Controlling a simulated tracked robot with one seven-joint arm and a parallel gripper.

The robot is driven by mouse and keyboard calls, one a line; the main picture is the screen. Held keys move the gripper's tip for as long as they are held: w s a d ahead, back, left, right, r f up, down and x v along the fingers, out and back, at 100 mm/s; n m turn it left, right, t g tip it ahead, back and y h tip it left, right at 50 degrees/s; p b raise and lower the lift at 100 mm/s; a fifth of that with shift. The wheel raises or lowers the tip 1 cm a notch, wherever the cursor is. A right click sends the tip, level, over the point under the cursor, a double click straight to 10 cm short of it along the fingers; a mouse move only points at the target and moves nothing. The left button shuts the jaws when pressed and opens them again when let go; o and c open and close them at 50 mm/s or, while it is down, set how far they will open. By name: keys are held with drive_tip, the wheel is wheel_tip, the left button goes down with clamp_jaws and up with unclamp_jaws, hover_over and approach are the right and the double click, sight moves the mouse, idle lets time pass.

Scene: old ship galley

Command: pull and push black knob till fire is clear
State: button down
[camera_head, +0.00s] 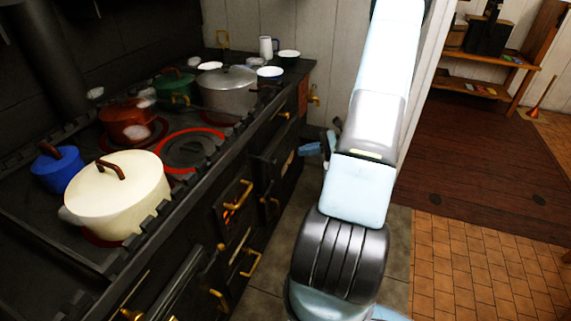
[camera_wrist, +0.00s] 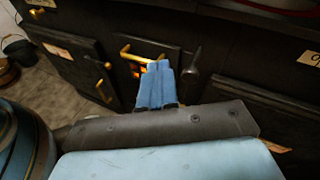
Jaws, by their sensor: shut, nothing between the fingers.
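My gripper (camera_wrist: 158,68) is shut with its blue fingers together and nothing between them. In the wrist view the fingertips point at the dark stove front, just below and overlapping a brass handle (camera_wrist: 126,53). A dark, elongated knob-like part (camera_wrist: 194,60) stands just right of the fingers, apart from them in the picture; I cannot tell for sure that it is the black knob. An orange glow like fire (camera_wrist: 135,68) shows left of the fingers. In the head view my gripper (camera_head: 311,149) is beside the stove's right side, and an orange glow (camera_head: 229,214) shows at a small stove door.
The black stove (camera_head: 205,250) fills the left, with brass handles along its front. A cream pot (camera_head: 118,195), a blue pot (camera_head: 57,168), a red-brown pot (camera_head: 127,122) and a grey pot (camera_head: 227,88) stand on top. Tiled floor (camera_head: 470,270) lies open at right.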

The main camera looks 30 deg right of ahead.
drive_tip(key=s+d+f+m+t+h, duration=0.1)
drive_tip(key=s+d+f+m+t, duration=0.1)
drive_tip(key=d+f+m+t, duration=0.55)
drive_tip(key=n+g, duration=0.2)
approach(277, 161)
drive_tip(key=shift+h, duration=0.3)
drive_tip(key=x, duration=0.6)
drive_tip(key=shift+w+a+f, duration=0.15)
drive_tip(key=shift+w+a, duration=0.1)
drive_tip(key=shift+w, duration=0.1)
